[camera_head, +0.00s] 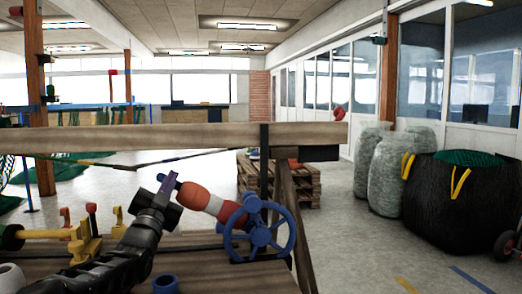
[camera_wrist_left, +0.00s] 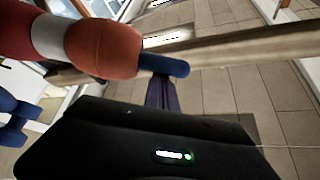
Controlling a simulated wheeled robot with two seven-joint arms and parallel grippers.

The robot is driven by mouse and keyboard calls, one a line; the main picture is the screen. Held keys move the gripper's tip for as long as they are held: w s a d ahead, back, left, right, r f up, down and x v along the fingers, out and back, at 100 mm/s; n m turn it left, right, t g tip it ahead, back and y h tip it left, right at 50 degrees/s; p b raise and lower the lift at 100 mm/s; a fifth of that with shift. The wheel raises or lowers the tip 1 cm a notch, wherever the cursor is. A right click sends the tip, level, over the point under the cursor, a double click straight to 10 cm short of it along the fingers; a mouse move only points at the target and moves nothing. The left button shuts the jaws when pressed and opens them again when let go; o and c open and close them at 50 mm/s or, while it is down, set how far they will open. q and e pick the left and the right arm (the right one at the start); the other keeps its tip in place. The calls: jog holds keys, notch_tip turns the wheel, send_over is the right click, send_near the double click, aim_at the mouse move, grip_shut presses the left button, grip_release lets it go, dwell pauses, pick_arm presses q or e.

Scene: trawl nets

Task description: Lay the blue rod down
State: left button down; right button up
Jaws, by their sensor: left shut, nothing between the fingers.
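A short blue rod end (camera_head: 160,177) shows at the upper left end of a red and white float (camera_head: 207,200), tilted above the bench. In the left wrist view the rod end (camera_wrist_left: 172,66) sticks out from the float (camera_wrist_left: 100,45); I cannot tell whether it runs through it. My left gripper (camera_head: 168,182) is shut and empty, its fingertips close against the rod end. Its narrow dark fingers also show in the left wrist view (camera_wrist_left: 160,90). A blue handwheel (camera_head: 259,229) stands at the float's right end. My right gripper is out of view.
A wooden beam (camera_head: 150,137) crosses behind. Pallets (camera_head: 280,180), grey sacks (camera_head: 387,170) and a black net bag (camera_head: 450,205) stand beyond.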

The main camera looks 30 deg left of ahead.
pick_arm(q)
jog(key=shift+s+a+f+n+y+b, duration=0.25)
jog(key=shift+f+n+b, duration=0.2)
jog(key=shift+f+b, duration=0.2)
jog(key=shift+s+a+f+n+y+b, duration=0.1)
jog(key=shift+a+f+n+y+b, duration=0.2)
jog(key=shift+f+n+b, duration=0.35)
jog(key=shift+s+a+f+n+y+b, duration=0.2)
jog(key=shift+a+f+n+y+b, duration=0.1)
jog(key=shift+f+b, duration=0.3)
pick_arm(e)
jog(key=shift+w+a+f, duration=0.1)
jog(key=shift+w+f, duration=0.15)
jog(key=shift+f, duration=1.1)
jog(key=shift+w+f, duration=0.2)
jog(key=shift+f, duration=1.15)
pick_arm(q)
jog(key=shift+r, duration=0.25)
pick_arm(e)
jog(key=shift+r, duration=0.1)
pick_arm(q)
notch_tip(320, 180, up, 4)
jog(key=d+p, duration=0.2)
jog(key=v, duration=1)
jog(key=shift+f, duration=0.25)
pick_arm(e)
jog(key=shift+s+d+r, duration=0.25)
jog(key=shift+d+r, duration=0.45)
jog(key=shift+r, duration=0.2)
